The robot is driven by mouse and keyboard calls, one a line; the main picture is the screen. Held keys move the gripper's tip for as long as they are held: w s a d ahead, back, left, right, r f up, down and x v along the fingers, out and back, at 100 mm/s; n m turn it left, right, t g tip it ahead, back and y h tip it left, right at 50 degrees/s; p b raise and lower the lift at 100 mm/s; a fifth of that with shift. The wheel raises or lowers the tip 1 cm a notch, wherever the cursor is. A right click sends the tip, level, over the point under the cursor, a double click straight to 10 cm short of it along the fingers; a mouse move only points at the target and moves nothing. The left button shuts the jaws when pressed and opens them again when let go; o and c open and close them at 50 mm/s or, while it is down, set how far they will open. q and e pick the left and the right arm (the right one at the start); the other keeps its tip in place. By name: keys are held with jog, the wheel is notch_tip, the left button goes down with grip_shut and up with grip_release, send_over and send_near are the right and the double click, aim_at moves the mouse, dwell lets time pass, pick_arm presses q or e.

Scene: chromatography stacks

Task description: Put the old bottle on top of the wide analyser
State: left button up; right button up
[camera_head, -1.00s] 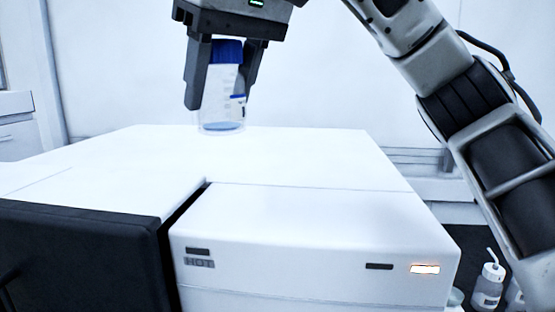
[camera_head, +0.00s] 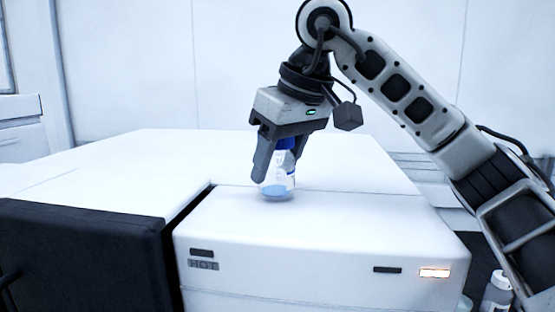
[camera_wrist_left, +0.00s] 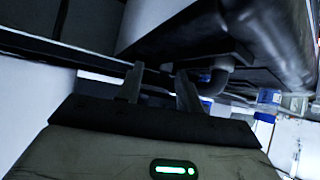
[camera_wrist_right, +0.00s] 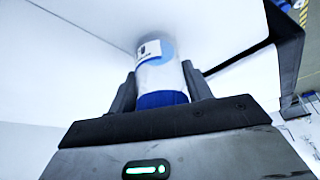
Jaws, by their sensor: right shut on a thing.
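The bottle (camera_head: 278,186) is clear with a blue cap, a label and a little blue liquid. It is upright over the front part of the wide white analyser (camera_head: 330,235). My right gripper (camera_head: 280,165) is shut on the bottle from above, its fingers on either side near the cap. The bottle also shows between the fingers in the right wrist view (camera_wrist_right: 162,75). Its base is at or very near the white top; I cannot tell whether it touches. My left gripper (camera_wrist_left: 160,85) is open and empty under a dark structure in the left wrist view.
A black panel (camera_head: 80,255) stands at the left, past a dark gap. A white wash bottle (camera_head: 497,292) stands at the lower right. The white top around the bottle is clear.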

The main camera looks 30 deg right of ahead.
jog(key=shift+a, duration=0.1)
jog(key=shift+f, duration=0.1)
jog(key=o, duration=1)
jog(key=shift+r, duration=0.4)
jog(key=p+v, duration=0.1)
jog(key=v, duration=1)
jog(key=shift+s+r+p, duration=0.25)
jog(key=shift+p, duration=0.05)
